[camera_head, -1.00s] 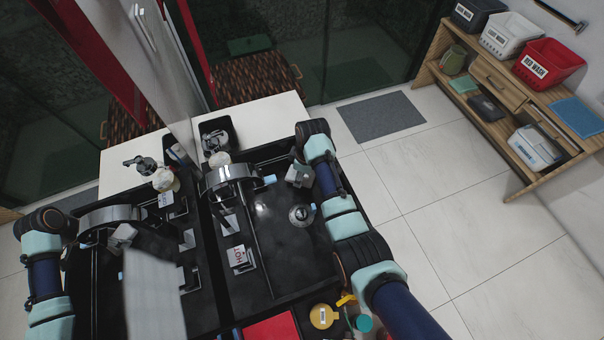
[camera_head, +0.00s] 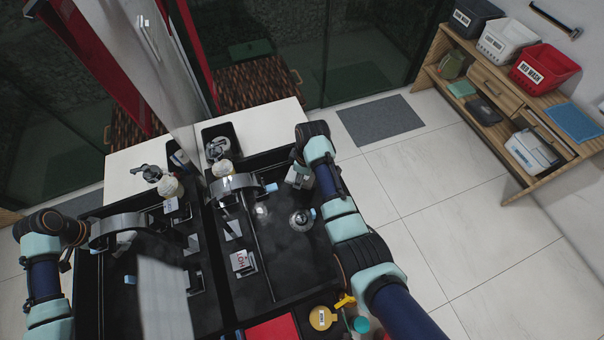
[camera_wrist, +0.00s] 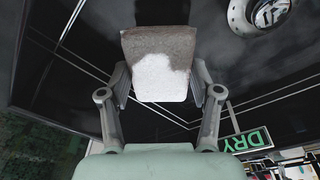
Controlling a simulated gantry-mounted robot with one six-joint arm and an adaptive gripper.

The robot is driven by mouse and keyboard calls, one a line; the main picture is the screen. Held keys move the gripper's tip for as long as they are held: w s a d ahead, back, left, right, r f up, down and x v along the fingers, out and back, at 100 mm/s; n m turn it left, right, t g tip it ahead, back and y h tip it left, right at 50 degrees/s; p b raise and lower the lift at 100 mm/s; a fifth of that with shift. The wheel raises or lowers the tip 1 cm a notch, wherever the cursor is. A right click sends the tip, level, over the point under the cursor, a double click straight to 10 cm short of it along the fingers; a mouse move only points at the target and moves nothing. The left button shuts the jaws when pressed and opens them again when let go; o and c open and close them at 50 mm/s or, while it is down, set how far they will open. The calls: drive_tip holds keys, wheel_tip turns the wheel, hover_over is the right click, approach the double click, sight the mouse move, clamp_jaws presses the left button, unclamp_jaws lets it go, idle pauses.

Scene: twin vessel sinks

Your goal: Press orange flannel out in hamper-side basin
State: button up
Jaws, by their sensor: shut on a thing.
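My gripper (camera_head: 299,176) is low over the far part of the black basin (camera_head: 275,245), seen from above in the head view. In the wrist view my gripper (camera_wrist: 160,98) is shut on a block-like, grey-brown and white piece (camera_wrist: 160,65). I see no orange on it and cannot tell if it is the flannel. A round metal drain (camera_head: 302,218) lies in front of my gripper, and it also shows at the top of the wrist view (camera_wrist: 268,12). A chrome tap (camera_head: 233,186) stands left of my gripper. No orange flannel is recognisable elsewhere.
A mirror on the left repeats my arm and the basin. A soap pump bottle (camera_head: 220,160) stands behind the tap. A HOT label (camera_head: 242,261) sits left of the basin. Yellow (camera_head: 322,317) and teal (camera_head: 362,324) items are at the front. A wooden shelf (camera_head: 480,105) holds wash bins.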

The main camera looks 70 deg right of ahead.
drive_tip(key=shift+r+p, duration=1.7)
drive_tip(key=shift+r, duration=0.05)
